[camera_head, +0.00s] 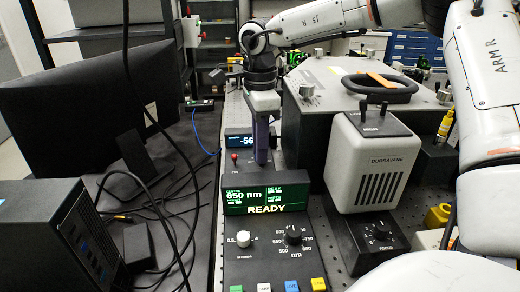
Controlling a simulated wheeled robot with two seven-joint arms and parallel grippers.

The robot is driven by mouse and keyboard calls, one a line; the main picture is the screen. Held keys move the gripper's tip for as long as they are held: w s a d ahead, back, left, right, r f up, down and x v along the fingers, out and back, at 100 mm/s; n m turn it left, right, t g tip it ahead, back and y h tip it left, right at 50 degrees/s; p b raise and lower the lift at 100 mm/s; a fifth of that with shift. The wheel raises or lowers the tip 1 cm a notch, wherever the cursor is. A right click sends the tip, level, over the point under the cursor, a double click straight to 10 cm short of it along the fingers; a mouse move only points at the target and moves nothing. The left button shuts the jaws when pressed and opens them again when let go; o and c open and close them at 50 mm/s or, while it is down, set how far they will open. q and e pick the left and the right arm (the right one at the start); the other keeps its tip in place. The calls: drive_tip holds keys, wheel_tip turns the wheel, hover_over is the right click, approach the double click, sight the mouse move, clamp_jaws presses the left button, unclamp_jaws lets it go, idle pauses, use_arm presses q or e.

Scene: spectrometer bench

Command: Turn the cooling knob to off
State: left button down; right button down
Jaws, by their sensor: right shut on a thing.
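My right gripper (262,158) points down at the small control unit behind the green READY display. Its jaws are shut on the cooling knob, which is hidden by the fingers. The cooling display (238,141) beside it reads about -56, with its right part covered by the gripper. A small red-tipped switch (235,157) stands to the left of the fingers. The knob's pointer and its off mark cannot be seen. My left gripper is not in view.
The green READY display (265,194) stands in front of the gripper, with a white knob (243,239) and black wavelength dial (294,236) before it. A grey lamp housing (368,160) and the spectrometer box (325,85) crowd the right. A monitor (95,100) and cables lie left.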

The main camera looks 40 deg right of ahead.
drive_tip(key=n, duration=0.4)
drive_tip(key=shift+n, duration=0.3)
drive_tip(key=n, duration=0.4)
drive_tip(key=shift+n, duration=0.3)
drive_tip(key=c, duration=1.7)
unclamp_jaws()
drive_tip(key=shift+o, duration=0.2)
wheel_tip(320, 180, up, 10)
drive_tip(key=shift+r, duration=0.2)
